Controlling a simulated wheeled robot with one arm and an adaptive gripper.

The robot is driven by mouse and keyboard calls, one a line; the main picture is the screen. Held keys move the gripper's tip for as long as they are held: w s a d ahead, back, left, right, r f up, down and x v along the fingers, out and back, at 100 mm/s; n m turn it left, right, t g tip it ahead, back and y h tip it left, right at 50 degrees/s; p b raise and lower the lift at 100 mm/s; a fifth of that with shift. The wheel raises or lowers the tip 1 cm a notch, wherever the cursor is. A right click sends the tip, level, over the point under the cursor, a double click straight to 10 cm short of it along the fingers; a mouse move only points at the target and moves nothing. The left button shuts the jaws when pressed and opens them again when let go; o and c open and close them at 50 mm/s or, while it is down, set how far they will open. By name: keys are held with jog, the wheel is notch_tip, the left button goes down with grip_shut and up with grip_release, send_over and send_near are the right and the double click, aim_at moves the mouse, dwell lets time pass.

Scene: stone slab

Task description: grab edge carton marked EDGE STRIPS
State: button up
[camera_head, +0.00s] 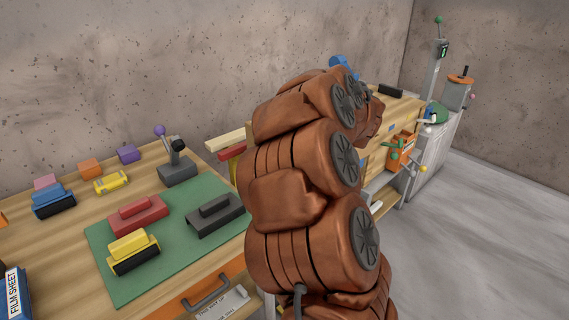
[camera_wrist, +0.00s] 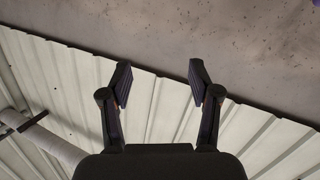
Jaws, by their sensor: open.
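My gripper (camera_wrist: 160,85) shows in the wrist view with its two dark fingers spread apart and nothing between them. Behind it are only the ribbed ceiling and the concrete wall. In the head view my copper-coloured arm fills the middle and the gripper itself is not visible. I cannot make out a carton marked EDGE STRIPS in either view.
A wooden bench runs along the wall. A green mat (camera_head: 185,265) holds red, yellow and dark blocks. A grey lever device (camera_head: 177,168) stands behind it. Farther right are an orange box (camera_head: 401,147) and grey machines (camera_head: 436,85). Grey floor (camera_head: 480,230) at the right is clear.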

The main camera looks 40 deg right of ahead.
jog(key=f+y, duration=0.2)
jog(key=f, duration=0.1)
jog(key=s+a+f+n+y+b, duration=0.1)
jog(key=f+y, duration=0.1)
jog(key=f, duration=0.1)
jog(key=s+f+t+y+b, duration=0.1)
jog(key=f+y, duration=0.1)
jog(key=f, duration=0.1)
jog(key=shift+s+a+n, duration=0.2)
jog(key=shift+n, duration=0.1)
jog(key=shift+w+f, duration=0.15)
jog(key=shift+w, duration=1.1)
jog(key=shift+w+f, duration=0.2)
jog(key=shift+w, duration=1.1)
jog(key=shift+w+f, duration=0.15)
jog(key=shift+w, duration=1.1)
grip_shut()
jog(key=shift+r, duration=0.1)
